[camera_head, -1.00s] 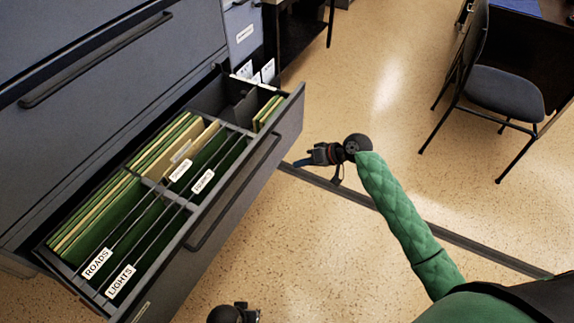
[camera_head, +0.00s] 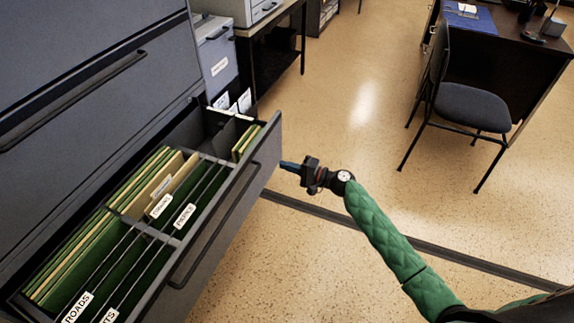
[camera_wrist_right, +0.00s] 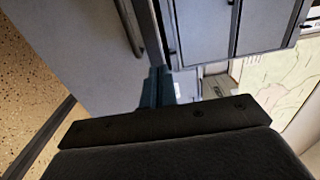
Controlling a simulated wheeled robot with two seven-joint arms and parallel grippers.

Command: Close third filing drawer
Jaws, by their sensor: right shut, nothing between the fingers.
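The open filing drawer (camera_head: 240,207) is a grey drawer pulled well out of the dark grey cabinet (camera_head: 100,65), with a long bar handle (camera_head: 215,235) on its front. It holds green and tan folders with white labels. My right gripper (camera_head: 286,165) is shut and empty, its blue fingertips beside the far right end of the drawer front. I cannot tell whether they touch it. In the right wrist view the shut fingers (camera_wrist_right: 157,86) point toward the drawer edge, with the grey front (camera_wrist_right: 85,45) to their left. My left gripper is not in view.
A smaller grey cabinet (camera_head: 217,58) and a dark side table (camera_head: 272,48) stand behind the drawer. A chair (camera_head: 470,107) and dark desk (camera_head: 515,65) are at the right. The speckled floor between is clear.

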